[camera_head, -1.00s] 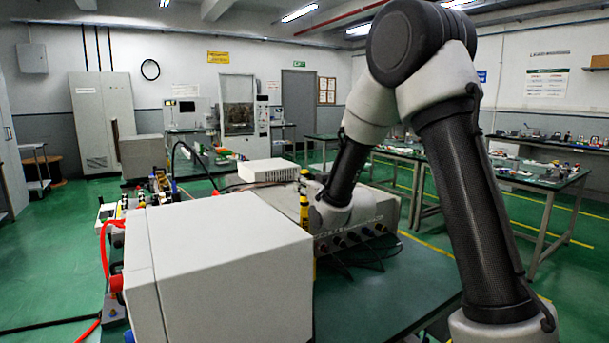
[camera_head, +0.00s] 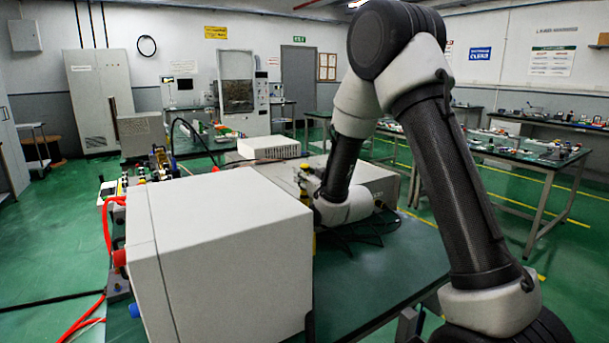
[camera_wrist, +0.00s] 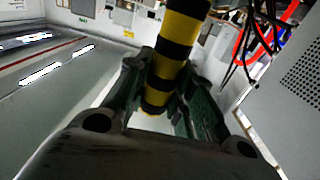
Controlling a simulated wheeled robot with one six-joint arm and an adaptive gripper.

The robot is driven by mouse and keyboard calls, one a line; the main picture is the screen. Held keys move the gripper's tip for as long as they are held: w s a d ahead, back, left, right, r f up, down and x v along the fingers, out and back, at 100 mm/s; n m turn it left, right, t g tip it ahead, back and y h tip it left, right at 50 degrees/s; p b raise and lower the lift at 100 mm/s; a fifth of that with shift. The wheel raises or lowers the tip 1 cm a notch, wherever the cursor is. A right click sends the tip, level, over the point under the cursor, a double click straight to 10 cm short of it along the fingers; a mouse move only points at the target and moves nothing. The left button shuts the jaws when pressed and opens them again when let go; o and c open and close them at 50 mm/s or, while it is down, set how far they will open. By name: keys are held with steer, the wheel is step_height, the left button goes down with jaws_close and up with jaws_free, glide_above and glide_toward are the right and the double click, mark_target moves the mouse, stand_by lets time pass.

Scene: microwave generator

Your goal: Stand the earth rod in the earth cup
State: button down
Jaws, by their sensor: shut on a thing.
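The earth rod (camera_wrist: 180,45) has yellow and black bands. In the wrist view my gripper (camera_wrist: 162,82) is shut on it, with one dark green finger on each side. The rod slants from the top edge down between the fingers. In the head view my gripper is largely hidden by my own wrist, and only small yellow bits of the rod (camera_head: 304,180) show beside it, behind the large pale box. I cannot make out the earth cup in either view.
The large pale box (camera_head: 225,260) stands at the front of the green bench (camera_head: 390,280). A grey unit with dark cables (camera_head: 372,182) and a white box (camera_head: 268,147) stand behind it. Red cables (camera_head: 108,225) hang at the left. The bench's front right is clear.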

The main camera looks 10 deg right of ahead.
steer(key=shift+f, duration=0.45)
stand_by(0.4)
steer(key=c, duration=1.2)
jaws_free()
steer(key=shift+o, duration=0.2)
steer(key=v, duration=0.7)
steer(key=shift+s, duration=0.3)
